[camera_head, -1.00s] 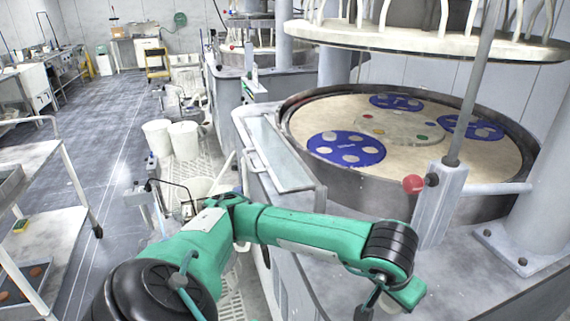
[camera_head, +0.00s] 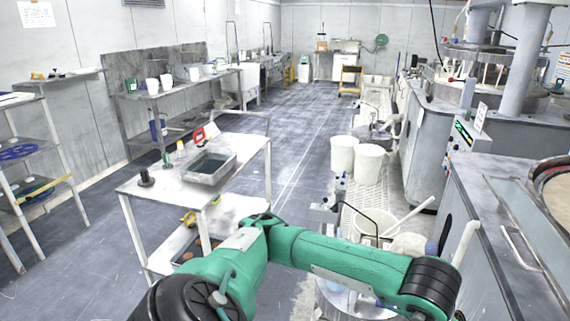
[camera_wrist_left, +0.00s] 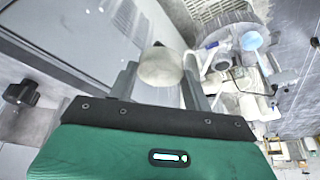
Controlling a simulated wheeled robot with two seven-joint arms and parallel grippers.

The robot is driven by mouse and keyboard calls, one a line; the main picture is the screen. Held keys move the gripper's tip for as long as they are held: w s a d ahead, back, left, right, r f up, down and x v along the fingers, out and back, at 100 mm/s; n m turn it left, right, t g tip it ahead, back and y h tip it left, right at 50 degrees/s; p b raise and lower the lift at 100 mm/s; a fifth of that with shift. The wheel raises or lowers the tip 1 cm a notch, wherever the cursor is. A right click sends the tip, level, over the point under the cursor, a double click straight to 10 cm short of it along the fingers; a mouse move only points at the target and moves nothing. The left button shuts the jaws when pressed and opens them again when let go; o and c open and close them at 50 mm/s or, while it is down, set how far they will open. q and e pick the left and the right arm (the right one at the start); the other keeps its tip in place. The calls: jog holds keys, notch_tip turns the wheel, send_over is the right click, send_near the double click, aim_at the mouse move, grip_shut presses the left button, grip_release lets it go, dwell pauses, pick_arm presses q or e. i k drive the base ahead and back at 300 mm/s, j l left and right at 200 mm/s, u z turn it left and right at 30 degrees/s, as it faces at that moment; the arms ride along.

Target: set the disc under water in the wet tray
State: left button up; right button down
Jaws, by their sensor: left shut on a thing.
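The wet tray (camera_head: 196,179) is a grey rectangular tray with dark water in it. It stands on the top shelf of a white cart, left of centre in the head view. My left gripper (camera_wrist_left: 160,78) is shut on the disc (camera_wrist_left: 161,67), a pale round piece between the two fingers in the left wrist view. The gripper and disc are hidden or out of frame in the head view, where my green left arm ends at lower right, well away from the tray. My right gripper is not in view.
The cart (camera_head: 148,187) also holds a dark small object (camera_head: 146,177) and bottles beside the tray. White buckets (camera_head: 369,165) stand on the floor grating. The polishing machine (camera_head: 490,215) is at right. Open floor (camera_head: 300,150) lies between cart and buckets.

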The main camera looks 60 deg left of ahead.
aim_at(216, 165)
jog(key=j+u, duration=0.15)
jog(key=j, duration=0.8)
jog(key=j+u, duration=0.15)
jog(key=j, duration=0.75)
jog(key=i+j+u, duration=0.15)
jog(key=j, duration=0.75)
jog(key=i+j, duration=0.1)
jog(key=j, duration=2.05)
jog(key=i, duration=0.05)
